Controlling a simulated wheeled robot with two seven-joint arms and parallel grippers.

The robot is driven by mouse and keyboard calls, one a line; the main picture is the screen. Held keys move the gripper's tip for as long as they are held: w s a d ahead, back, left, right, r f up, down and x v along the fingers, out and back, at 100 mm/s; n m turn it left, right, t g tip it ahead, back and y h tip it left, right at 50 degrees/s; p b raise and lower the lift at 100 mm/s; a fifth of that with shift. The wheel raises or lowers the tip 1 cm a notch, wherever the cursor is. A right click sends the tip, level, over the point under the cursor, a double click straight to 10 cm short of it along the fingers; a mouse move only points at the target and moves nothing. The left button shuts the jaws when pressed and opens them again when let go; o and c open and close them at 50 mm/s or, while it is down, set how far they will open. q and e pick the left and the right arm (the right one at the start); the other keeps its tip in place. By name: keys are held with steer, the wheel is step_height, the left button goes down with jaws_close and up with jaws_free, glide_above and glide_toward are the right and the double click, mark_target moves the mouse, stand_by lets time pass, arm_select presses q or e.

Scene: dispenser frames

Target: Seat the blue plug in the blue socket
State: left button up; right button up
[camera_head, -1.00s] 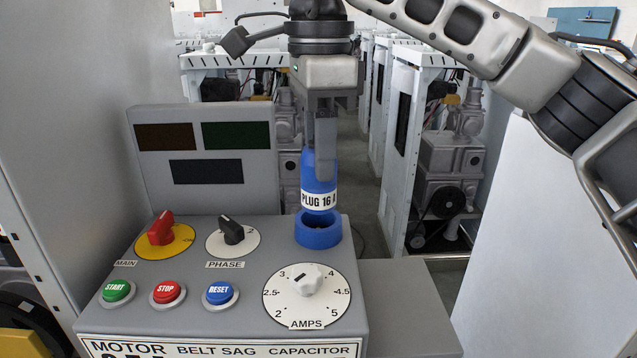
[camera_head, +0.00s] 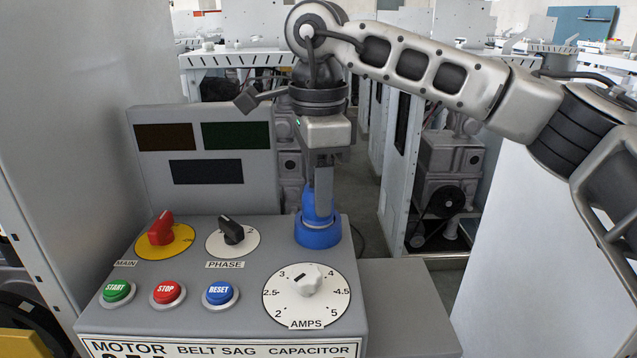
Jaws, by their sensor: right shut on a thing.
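The blue plug (camera_head: 309,204) stands upright with its lower part inside the blue socket (camera_head: 318,237) at the back right of the grey control box. Its label is hidden in the socket. My right gripper (camera_head: 322,205) points straight down and is shut on the plug, with its fingertips just above the socket rim. How deep the plug sits inside the socket is hidden. My left gripper is not in view.
Left of the socket are the black PHASE knob (camera_head: 232,231) and the red MAIN knob (camera_head: 161,229). In front are the AMPS dial (camera_head: 307,294) and the START, STOP and RESET buttons (camera_head: 220,293). An upright display panel (camera_head: 205,150) stands behind. A grey ledge (camera_head: 405,305) is at right.

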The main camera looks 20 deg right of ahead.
steer(key=o, duration=1.1)
steer(key=shift+c, duration=0.2)
step_height(320, 180, up, 12)
steer(key=p, duration=0.2)
steer(key=shift+r, duration=0.15)
